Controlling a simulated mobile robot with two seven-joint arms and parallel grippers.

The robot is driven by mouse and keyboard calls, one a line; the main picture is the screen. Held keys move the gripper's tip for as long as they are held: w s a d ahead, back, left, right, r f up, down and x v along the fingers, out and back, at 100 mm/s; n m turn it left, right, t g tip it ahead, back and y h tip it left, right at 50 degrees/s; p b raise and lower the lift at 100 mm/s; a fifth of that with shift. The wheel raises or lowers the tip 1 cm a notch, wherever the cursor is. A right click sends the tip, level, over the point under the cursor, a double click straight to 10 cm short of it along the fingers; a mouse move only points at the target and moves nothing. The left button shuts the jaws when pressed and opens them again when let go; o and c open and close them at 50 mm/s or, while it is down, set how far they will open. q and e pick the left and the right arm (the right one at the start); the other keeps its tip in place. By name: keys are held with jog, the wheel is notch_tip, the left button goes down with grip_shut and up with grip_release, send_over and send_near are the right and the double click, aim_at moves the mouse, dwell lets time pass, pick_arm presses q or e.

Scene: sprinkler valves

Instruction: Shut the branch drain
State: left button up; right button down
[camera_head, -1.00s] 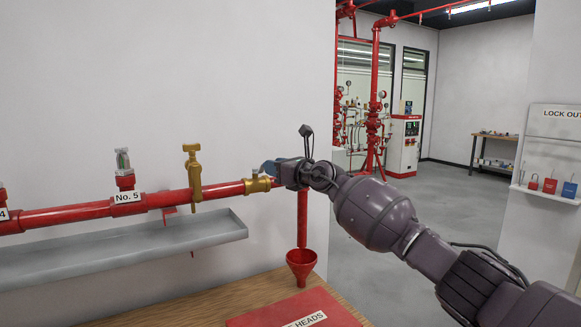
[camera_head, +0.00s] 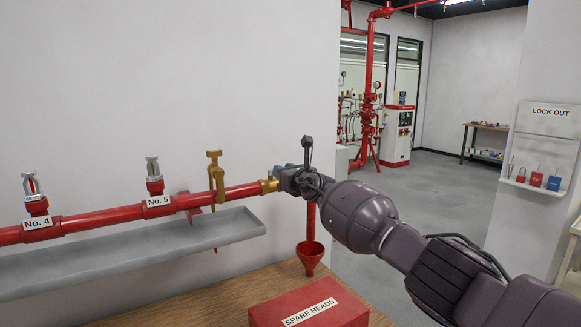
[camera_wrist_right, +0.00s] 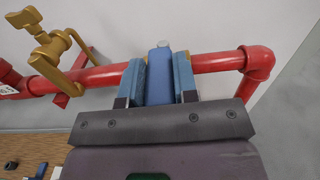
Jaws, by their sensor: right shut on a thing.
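The branch drain is a brass valve (camera_head: 268,186) near the right end of the red pipe (camera_head: 105,214). Its blue handle (camera_wrist_right: 160,76) shows in the right wrist view, between my right gripper's two blue-grey fingers, with a pale round nut (camera_wrist_right: 163,44) at its far end. In that view the handle points from the pipe toward my palm, across the pipe's line. My right gripper (camera_head: 279,178) is shut on the handle and hides most of the valve in the head view. My left gripper is not in view.
A grey trough (camera_head: 130,250) runs below the pipe. A red funnel (camera_head: 310,256) and a red SPARE HEADS box (camera_head: 308,310) are below, by the wooden bench.

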jog(key=shift+a, duration=0.1)
dwell(0.3)
jog(key=c, duration=0.9)
grip_release()
jog(key=shift+s, duration=0.1)
